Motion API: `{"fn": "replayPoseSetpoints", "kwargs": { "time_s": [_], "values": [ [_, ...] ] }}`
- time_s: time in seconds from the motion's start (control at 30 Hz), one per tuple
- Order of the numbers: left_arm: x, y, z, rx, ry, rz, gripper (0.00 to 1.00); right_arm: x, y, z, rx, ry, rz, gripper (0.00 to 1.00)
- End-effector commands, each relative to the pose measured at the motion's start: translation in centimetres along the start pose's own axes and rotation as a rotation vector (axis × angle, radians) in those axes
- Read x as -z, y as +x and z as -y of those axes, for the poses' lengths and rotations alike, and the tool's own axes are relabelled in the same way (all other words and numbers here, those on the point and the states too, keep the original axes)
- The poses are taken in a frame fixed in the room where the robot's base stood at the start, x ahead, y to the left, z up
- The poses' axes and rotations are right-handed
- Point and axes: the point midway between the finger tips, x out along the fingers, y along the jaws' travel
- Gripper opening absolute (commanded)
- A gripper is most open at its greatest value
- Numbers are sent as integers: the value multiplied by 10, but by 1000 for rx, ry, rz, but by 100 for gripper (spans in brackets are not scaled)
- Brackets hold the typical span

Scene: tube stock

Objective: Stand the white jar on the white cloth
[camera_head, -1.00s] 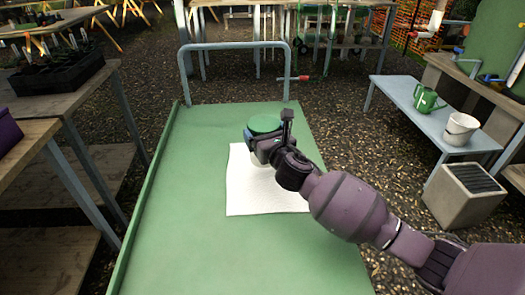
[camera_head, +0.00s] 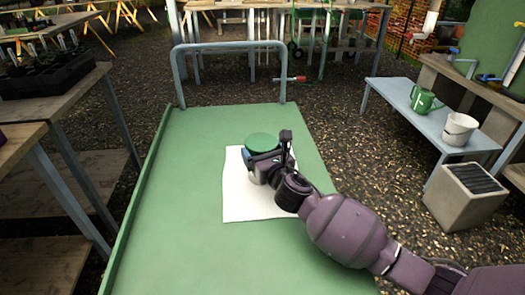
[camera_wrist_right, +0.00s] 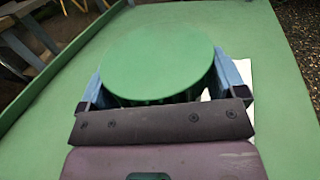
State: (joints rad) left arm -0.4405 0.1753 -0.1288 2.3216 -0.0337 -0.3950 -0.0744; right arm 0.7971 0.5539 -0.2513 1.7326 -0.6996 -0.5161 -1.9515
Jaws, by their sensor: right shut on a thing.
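The white jar shows mainly as its round green lid (camera_head: 262,142) in the head view, with a little of its pale side below. The lid (camera_wrist_right: 158,58) fills the middle of the right wrist view. My right gripper (camera_head: 266,165) is shut on the jar, with blue fingers on either side of it below the lid. The white cloth (camera_head: 245,205) lies flat on the green cart top. The jar is upright over the cloth's upper part; its base is hidden, so I cannot tell if it touches. My left gripper is not in view.
The green cart top (camera_head: 190,180) is bare around the cloth, with a raised left edge and a grey handle rail (camera_head: 228,45) at its far end. A blue bench at right holds a green watering can (camera_head: 423,99) and a white bucket (camera_head: 460,129).

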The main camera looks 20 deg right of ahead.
Motion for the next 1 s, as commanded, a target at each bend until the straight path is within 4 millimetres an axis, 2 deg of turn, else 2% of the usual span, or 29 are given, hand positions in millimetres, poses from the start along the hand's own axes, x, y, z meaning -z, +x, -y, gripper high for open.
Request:
{"fn": "replayPoseSetpoints", "kwargs": {
  "time_s": [0.03,0.33,0.37,0.4,0.67,0.83,1.0],
  "values": [
    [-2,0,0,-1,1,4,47,7,-1,0,1,1,-9,63],
    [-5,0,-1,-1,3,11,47,16,-2,0,2,0,-16,63],
    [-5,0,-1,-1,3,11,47,18,-2,0,2,0,-18,93],
    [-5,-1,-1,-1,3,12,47,18,-2,0,2,0,-18,99],
    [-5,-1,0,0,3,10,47,13,-1,0,1,0,-12,100],
    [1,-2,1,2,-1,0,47,-5,-1,0,0,0,-5,100],
    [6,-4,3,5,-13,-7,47,-6,-27,0,0,1,-4,100]
  ]
}}
